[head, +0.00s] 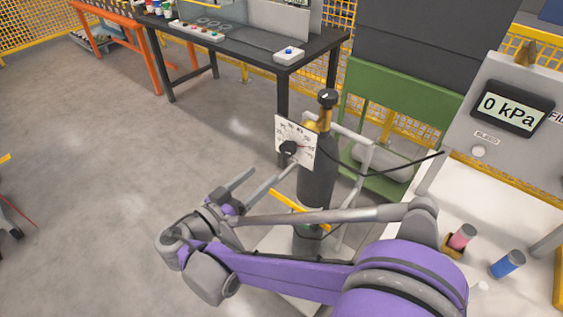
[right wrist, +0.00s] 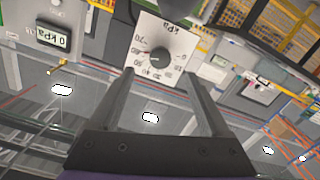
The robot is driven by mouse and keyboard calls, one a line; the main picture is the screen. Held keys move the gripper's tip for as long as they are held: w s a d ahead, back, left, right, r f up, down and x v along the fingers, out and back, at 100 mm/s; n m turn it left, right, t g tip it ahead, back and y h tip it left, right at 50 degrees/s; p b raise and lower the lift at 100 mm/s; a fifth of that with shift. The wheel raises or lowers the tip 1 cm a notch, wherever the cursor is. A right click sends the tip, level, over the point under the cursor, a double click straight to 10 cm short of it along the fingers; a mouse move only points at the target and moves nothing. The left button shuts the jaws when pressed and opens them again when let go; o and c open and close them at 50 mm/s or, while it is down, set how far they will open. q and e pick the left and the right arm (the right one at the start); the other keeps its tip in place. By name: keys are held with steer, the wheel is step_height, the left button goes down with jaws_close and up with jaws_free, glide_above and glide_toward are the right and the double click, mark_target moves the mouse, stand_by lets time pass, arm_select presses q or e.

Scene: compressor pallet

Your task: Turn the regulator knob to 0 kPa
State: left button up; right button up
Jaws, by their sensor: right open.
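The regulator knob (head: 289,148) is a dark round knob on a white square dial plate (head: 309,157), fixed by a dark gas cylinder (head: 317,180). A red mark shows beside the knob, on its right in the head view. In the right wrist view, the knob (right wrist: 161,57) and dial plate (right wrist: 178,27) appear upside down, with kPa lettering and numbers. My right gripper (head: 275,167) is open and empty, its fingers pointing toward the dial. In the right wrist view, the knob lies beyond the gap between the fingertips (right wrist: 161,76), apparently untouched. My left gripper is not in view.
A grey panel with a display (head: 512,108) reading 0 kPa stands at right. A pink cylinder (head: 462,236) and a blue one (head: 507,264) stand below it. A black hose (head: 400,167) runs near the cylinder. A dark table (head: 250,50) stands behind; open floor lies left.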

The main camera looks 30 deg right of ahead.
mark_target(285, 152)
steer(key=shift+m, duration=0.3)
steer(key=x, duration=1)
steer(key=shift+w+d+r, duration=0.1)
steer(key=shift+w+r, duration=0.2)
steer(key=shift+w, duration=0.05)
jaws_close()
